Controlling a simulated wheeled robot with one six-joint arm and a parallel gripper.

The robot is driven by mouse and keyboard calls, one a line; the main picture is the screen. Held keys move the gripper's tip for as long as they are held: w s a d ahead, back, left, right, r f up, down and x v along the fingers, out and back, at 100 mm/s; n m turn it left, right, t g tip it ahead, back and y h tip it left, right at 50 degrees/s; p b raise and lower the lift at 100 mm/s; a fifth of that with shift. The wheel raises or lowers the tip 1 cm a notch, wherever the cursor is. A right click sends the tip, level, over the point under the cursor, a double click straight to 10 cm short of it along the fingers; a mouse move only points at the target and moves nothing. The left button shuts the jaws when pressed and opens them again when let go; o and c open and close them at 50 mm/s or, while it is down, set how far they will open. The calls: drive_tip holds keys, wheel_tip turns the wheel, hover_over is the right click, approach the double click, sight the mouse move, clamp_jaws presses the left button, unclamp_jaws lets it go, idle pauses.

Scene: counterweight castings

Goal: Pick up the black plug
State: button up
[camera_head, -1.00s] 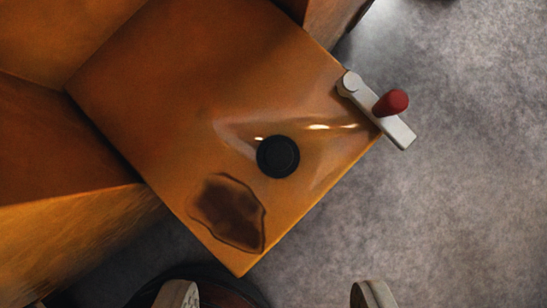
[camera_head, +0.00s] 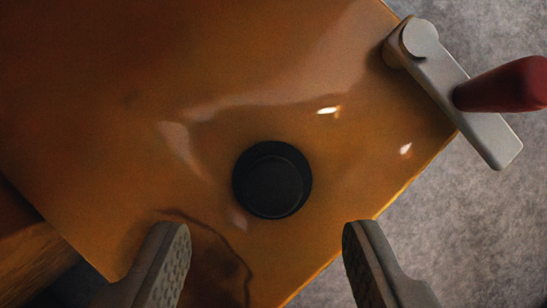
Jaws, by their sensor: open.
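The black plug (camera_head: 274,185) is a short round black disc or cylinder on the orange-brown casting surface (camera_head: 90,130). It lies near the middle of the view, with clear surface around it. My gripper (camera_head: 266,240) is open and empty at the bottom of the view. Its two grey, ridged fingers are wide apart, left and right of the plug's width. The plug shows just beyond the fingertips, and neither finger appears to touch it.
A grey metal crank (camera_head: 455,90) with a red handle (camera_head: 508,85) is at the casting's upper right edge. A dark stain (camera_head: 200,265) lies at the lower left of the plug. Grey floor (camera_head: 480,220) shows beyond the casting's edge at right.

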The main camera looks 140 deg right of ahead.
sight(274, 194)
drive_tip(key=x, duration=0.4)
drive_tip(key=shift+w+d+f, duration=0.1)
drive_tip(key=shift+w+f, duration=0.05)
drive_tip(key=shift+f, duration=0.25)
drive_tip(key=c, duration=1.1)
drive_tip(key=shift+r, duration=0.1)
drive_tip(key=shift+r, duration=0.65)
wheel_tip(274, 194, up, 2)
drive_tip(key=shift+r, duration=0.1)
drive_tip(key=s+d, duration=0.2)
drive_tip(key=s, duration=0.3)
drive_tip(key=s+d, duration=0.2)
drive_tip(key=s, duration=0.4)
drive_tip(key=s+d, duration=0.3)
drive_tip(key=s, duration=0.2)
drive_tip(key=shift+s, duration=0.35)
